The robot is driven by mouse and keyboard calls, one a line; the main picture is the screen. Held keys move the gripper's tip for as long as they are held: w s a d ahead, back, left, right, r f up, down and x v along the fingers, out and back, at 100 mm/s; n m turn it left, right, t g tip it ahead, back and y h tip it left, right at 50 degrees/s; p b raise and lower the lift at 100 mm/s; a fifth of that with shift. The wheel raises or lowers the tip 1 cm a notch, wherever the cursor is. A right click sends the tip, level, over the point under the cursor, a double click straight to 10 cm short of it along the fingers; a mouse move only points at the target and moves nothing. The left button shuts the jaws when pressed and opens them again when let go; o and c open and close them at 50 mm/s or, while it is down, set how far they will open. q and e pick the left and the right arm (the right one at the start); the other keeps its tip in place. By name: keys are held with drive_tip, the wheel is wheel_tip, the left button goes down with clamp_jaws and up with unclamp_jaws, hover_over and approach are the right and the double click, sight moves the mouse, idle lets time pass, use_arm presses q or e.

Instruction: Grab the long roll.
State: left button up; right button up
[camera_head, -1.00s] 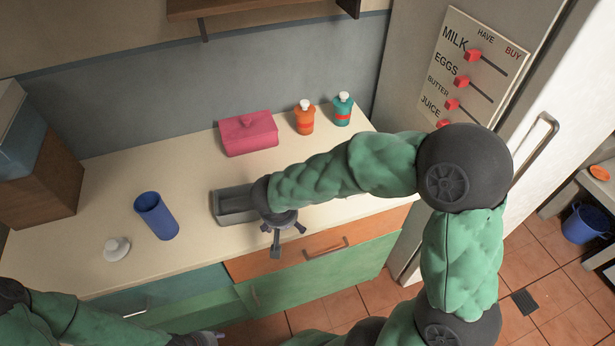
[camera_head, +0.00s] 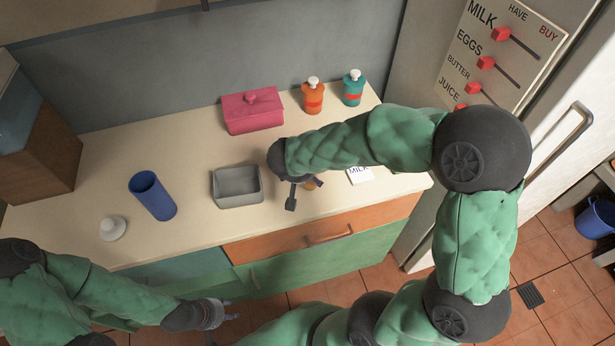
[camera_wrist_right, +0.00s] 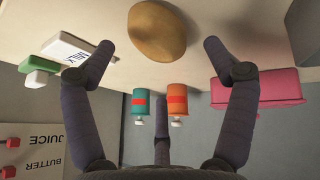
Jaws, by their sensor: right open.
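The long roll (camera_wrist_right: 157,30) is a brown, rounded loaf at the top of the right wrist view. In the head view only a small brown part of it (camera_head: 313,184) shows beside my right gripper (camera_head: 302,191); the arm hides the rest. In the right wrist view my right gripper (camera_wrist_right: 158,50) is open, with its fingertips on either side of the roll's near end and no clear contact. My left gripper (camera_head: 222,313) is low in the head view, in front of the counter and away from the roll; its jaw opening is unclear.
A milk carton (camera_head: 360,174) lies close to the right of the roll. A grey open tray (camera_head: 237,202), blue cup (camera_head: 152,194) and white lid (camera_head: 112,228) are to the left. A pink box (camera_head: 252,113), orange bottle (camera_head: 312,98) and teal bottle (camera_head: 353,90) stand behind.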

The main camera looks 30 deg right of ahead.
drive_tip(key=b+x, duration=0.1)
drive_tip(key=x, duration=0.3)
drive_tip(key=shift+a+f, duration=0.2)
drive_tip(key=c, duration=1.1)
drive_tip(key=shift+r, duration=0.15)
drive_tip(key=shift+c, duration=0.3)
